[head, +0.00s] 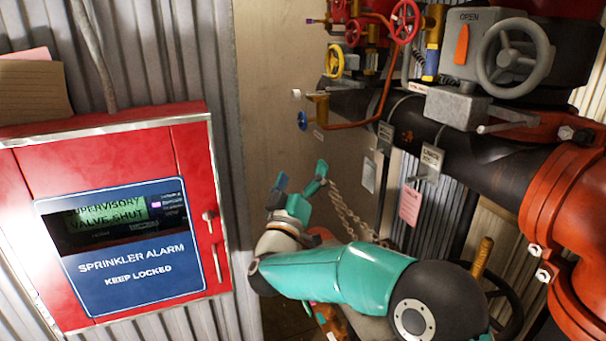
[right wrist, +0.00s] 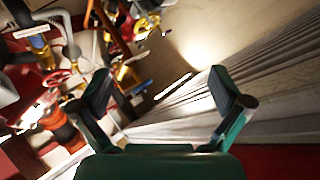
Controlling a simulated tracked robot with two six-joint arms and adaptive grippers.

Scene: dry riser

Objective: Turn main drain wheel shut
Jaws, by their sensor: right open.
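Several handwheels show in the head view, and I cannot tell for sure which is the main drain wheel. A small red wheel (head: 405,21) is at the top, a yellow wheel (head: 335,61) and a small blue wheel (head: 302,121) are lower left of it. A large grey wheel (head: 513,57) is on a grey box marked OPEN. A dark wheel (head: 507,303) is partly hidden behind my right arm. My right gripper (head: 301,177) is open and empty, left of the pipes and apart from every wheel. Its spread fingers also show in the right wrist view (right wrist: 160,92). My left gripper is out of view.
A red sprinkler alarm cabinet (head: 188,150) is on the left wall; its display reads "supervisory valve shut". A thick black pipe (head: 480,160) with red couplings (head: 570,200) runs on the right. Tags and a chain (head: 345,208) hang below it. A bare beige panel (head: 270,75) is between.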

